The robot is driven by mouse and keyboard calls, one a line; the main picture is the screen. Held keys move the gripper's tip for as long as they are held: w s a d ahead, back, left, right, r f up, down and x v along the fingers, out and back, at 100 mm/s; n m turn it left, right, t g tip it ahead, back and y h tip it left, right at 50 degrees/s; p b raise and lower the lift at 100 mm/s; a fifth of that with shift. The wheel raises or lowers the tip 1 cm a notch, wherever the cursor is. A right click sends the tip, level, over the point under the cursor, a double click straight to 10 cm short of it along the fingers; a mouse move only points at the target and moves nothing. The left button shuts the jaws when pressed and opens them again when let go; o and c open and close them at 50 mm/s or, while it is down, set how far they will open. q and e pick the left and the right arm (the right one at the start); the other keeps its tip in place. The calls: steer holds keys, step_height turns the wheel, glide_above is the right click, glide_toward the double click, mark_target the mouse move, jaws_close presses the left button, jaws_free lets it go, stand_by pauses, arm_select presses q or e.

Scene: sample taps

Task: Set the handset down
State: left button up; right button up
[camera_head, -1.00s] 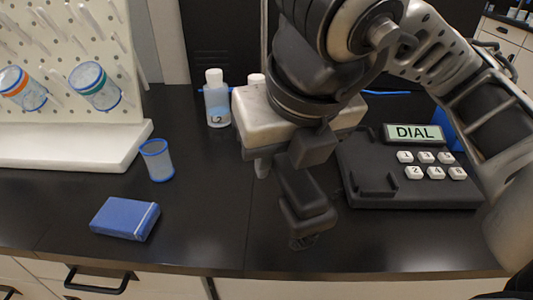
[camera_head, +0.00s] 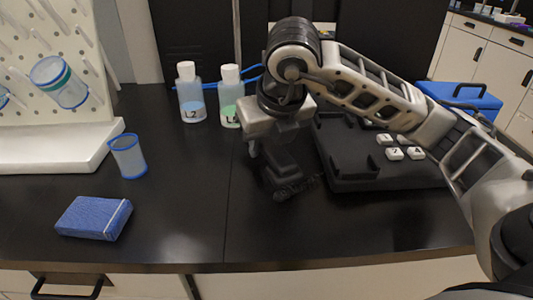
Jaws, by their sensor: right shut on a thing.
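My right gripper (camera_head: 268,138) is shut on the dark handset (camera_head: 283,168). The handset hangs tilted below the jaws, left of the phone base. Whether its lower end touches the black bench top cannot be told. The black phone base (camera_head: 345,178) lies on the bench to the right, with white number keys (camera_head: 394,153) partly showing. My right arm hides its display and some keys. My left gripper is out of view.
Two bottles, L2 (camera_head: 191,98) and a green-filled one (camera_head: 230,100), stand behind the gripper. A blue-rimmed cup (camera_head: 128,158) and a blue box (camera_head: 94,217) are at left, near a pegboard rack (camera_head: 60,147). A blue case (camera_head: 470,100) is behind right. The front middle bench is clear.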

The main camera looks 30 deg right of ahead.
steer(key=shift+f, duration=1.1)
steer(key=shift+a+f, duration=0.1)
steer(key=shift+f, duration=0.1)
steer(key=o, duration=1.1)
steer(key=shift+r, duration=0.1)
steer(key=shift+c, duration=0.2)
steer(key=p+v, duration=0.2)
steer(key=v, duration=0.9)
steer(key=shift+w, duration=0.15)
steer(key=shift+s+r, duration=0.35)
steer(key=shift+r, duration=0.25)
